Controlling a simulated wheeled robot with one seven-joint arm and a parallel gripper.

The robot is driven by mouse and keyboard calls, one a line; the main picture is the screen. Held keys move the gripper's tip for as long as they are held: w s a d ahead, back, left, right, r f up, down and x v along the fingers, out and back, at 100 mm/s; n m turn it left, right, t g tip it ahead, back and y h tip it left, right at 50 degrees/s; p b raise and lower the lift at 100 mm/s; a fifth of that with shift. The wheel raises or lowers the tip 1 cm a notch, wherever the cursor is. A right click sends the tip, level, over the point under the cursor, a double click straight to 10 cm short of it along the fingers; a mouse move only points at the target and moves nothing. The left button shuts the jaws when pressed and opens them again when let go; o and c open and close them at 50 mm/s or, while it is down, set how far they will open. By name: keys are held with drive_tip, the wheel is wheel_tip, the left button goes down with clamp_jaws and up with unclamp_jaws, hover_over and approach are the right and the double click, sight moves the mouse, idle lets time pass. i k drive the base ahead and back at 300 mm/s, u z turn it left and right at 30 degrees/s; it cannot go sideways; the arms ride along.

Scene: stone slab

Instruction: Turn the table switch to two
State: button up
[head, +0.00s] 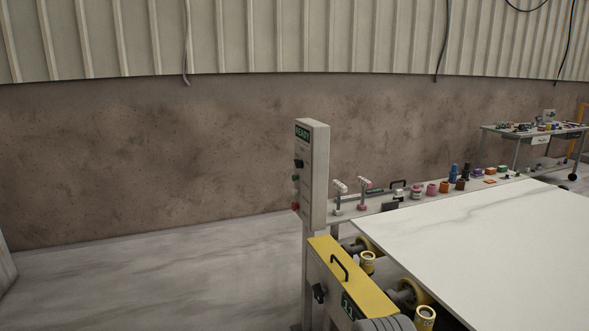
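A black rotary switch (319,293) sits on the side face of the low yellow-topped box (336,268) at the end of the stone slab table. Its pointer position is too small to read. A green-edged number plate (348,306) is beside it and seems to read 11. A grey control post (318,175) rises behind the box, with a "READY" sign at its top. The post carries another black knob (298,163), a green button (295,178) and a red button (295,206). I cannot tell which knob is the table switch. My gripper is not in view.
The white stone slab (490,250) fills the right side. Yellow-capped rollers (367,262) stick out by its edge. A shelf behind it holds several coloured pots and tools (432,189). A loaded cart (530,135) stands far right. The floor (150,285) at left is clear.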

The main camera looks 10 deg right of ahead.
sight(299, 164)
drive_tip(key=u, duration=0.25)
drive_tip(key=i, duration=0.45)
drive_tip(key=u, duration=0.9)
drive_tip(key=i, duration=3)
drive_tip(key=z, duration=0.6)
drive_tip(key=i, duration=0.25)
drive_tip(key=z, duration=0.35)
